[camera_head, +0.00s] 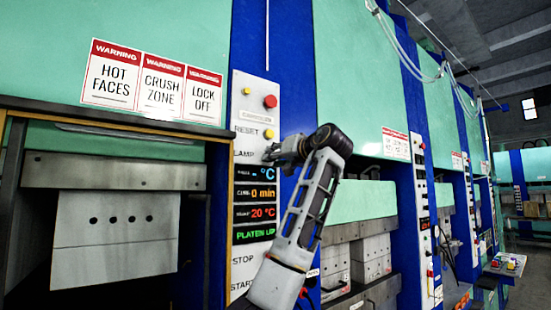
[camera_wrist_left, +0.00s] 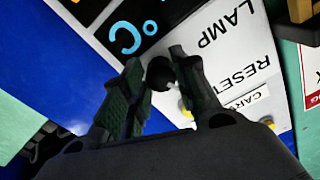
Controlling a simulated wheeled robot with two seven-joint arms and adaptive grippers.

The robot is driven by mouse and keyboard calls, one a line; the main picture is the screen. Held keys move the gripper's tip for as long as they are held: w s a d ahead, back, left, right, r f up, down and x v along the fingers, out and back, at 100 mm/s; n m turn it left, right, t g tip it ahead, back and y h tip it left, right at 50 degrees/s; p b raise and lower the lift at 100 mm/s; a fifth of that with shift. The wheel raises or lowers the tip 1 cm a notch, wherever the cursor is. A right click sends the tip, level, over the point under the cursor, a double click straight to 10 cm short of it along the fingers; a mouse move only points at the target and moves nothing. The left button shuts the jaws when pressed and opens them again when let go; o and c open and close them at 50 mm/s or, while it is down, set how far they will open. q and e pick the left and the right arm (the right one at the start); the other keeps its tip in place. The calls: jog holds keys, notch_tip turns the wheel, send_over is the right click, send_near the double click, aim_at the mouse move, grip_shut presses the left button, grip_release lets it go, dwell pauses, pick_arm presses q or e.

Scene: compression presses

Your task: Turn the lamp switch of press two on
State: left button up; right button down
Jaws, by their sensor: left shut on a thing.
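The press control panel (camera_head: 242,92) stands in the middle of the head view, with a LAMP label beside my gripper. My left gripper (camera_head: 272,152) reaches the panel at the height of that label. In the left wrist view its two fingers (camera_wrist_left: 157,66) are closed around the dark round knob of the lamp switch (camera_wrist_left: 160,73), next to the LAMP lettering. In the head view the gripper hides the switch. Which way the switch is turned cannot be told. The panel display reads 0 min, 20 °C and PLATEN UP. My right gripper is not in view.
A red button (camera_head: 270,102) and a yellow button (camera_head: 268,134) sit on the panel above my gripper. The open press bay (camera_head: 115,240) with a pale block is at left. More presses (camera_head: 375,255) stand in a row at right.

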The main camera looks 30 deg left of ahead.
pick_arm(q)
jog(key=shift+r+m, duration=0.1)
jog(key=shift+m, duration=5.2)
jog(key=o, duration=1)
jog(key=shift+s, duration=0.1)
jog(key=shift+v, duration=6.05)
